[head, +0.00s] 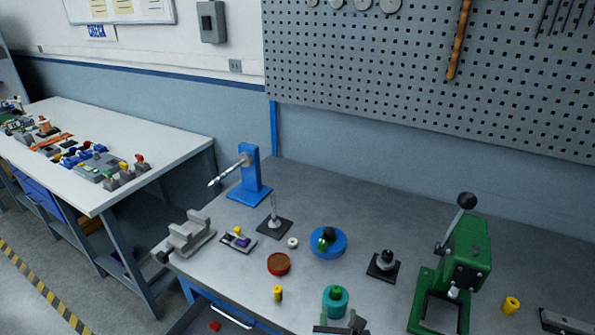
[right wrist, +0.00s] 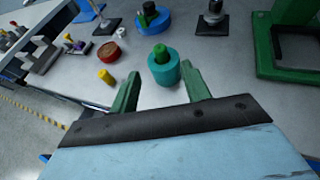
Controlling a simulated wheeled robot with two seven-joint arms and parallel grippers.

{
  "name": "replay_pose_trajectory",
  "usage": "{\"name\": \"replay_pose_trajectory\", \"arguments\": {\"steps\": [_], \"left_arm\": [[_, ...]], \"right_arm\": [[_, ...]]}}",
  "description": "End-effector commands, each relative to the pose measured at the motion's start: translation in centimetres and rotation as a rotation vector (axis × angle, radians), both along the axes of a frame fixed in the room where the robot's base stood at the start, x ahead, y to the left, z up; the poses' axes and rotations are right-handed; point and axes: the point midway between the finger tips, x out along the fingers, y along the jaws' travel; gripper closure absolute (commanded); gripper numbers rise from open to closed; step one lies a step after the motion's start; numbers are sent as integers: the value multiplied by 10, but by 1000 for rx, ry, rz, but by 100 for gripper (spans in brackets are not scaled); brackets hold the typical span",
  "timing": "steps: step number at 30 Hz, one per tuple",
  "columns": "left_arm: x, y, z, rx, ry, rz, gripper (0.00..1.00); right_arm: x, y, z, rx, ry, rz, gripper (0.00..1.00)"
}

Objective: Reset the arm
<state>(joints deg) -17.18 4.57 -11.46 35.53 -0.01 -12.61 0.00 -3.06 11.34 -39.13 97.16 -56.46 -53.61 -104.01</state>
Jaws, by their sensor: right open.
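My right gripper (head: 341,325) shows at the bottom edge of the head view, over the front of the grey workbench (head: 330,190). In the right wrist view its two green fingers (right wrist: 160,80) are spread apart with nothing held between them. A teal cylinder (head: 335,302) with a green top stands just beyond the fingers; it also shows in the right wrist view (right wrist: 165,72). It appears apart from the fingers. My left gripper is in neither view.
A yellow cylinder (head: 278,293), a red round dish (head: 278,264) and a blue round base (head: 328,243) stand nearby. A dark-based post (head: 384,266) and a green lever press (head: 462,262) are to the right. An open drawer (head: 215,318) juts out at the front left.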

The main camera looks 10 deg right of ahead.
Motion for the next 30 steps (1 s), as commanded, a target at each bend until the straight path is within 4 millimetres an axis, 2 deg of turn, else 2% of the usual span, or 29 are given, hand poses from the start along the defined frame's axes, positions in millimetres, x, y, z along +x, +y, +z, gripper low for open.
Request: {"name": "replay_pose_trajectory", "arguments": {"steps": [4,7,12,18,24,30], "left_arm": [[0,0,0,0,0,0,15],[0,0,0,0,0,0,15],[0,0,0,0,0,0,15],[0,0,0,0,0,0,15],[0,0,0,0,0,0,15],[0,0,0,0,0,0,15]], "right_arm": [[-11,-11,-1,172,21,-116,53],[-30,-28,-2,437,45,-307,53],[-76,-57,-4,965,72,-754,53],[-132,-78,3,1459,54,-1281,53],[-170,-85,15,1720,14,-1646,53],[-198,-87,28,1869,-30,-1913,53]]}}
